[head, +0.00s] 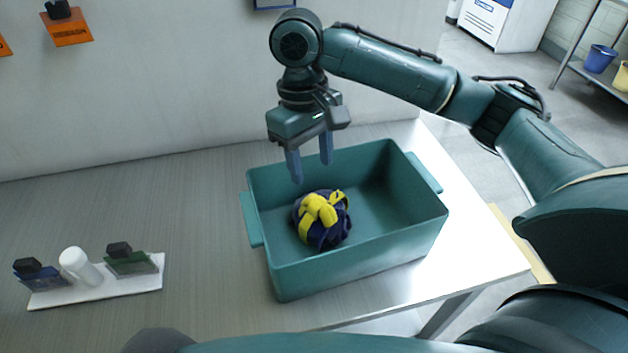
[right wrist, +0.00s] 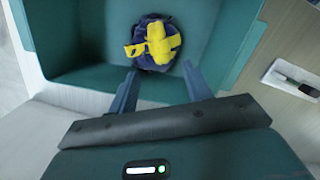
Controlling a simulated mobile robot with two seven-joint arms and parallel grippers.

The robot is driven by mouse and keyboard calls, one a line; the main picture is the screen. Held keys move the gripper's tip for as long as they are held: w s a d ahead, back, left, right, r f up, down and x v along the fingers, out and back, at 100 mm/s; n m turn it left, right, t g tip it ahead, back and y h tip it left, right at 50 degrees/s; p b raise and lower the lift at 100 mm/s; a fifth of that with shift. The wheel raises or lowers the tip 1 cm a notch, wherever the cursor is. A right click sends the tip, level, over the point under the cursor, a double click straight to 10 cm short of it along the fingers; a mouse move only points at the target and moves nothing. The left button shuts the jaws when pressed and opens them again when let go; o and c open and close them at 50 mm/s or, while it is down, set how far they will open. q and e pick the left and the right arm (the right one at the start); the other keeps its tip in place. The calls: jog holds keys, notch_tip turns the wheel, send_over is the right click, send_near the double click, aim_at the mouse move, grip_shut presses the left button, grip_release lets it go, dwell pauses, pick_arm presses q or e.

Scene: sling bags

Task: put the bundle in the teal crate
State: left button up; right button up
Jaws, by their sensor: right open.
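The bundle (head: 322,219) is dark blue with yellow straps and lies inside the teal crate (head: 350,275), on its floor toward the left side. It also shows in the right wrist view (right wrist: 153,43), with the crate (right wrist: 60,40) around it. My right gripper (head: 310,168) is open and empty, pointing down above the crate's back left part. In the right wrist view the bundle lies beyond the spread fingers (right wrist: 160,88), apart from them. My left gripper is not in view.
A wall runs along the table's back. The right part of the crate is empty.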

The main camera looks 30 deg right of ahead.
jog(key=r, duration=0.4)
jog(key=shift+w+a+r+p, duration=0.1)
jog(key=shift+w+r+p, duration=0.15)
jog(key=shift+r+p, duration=0.05)
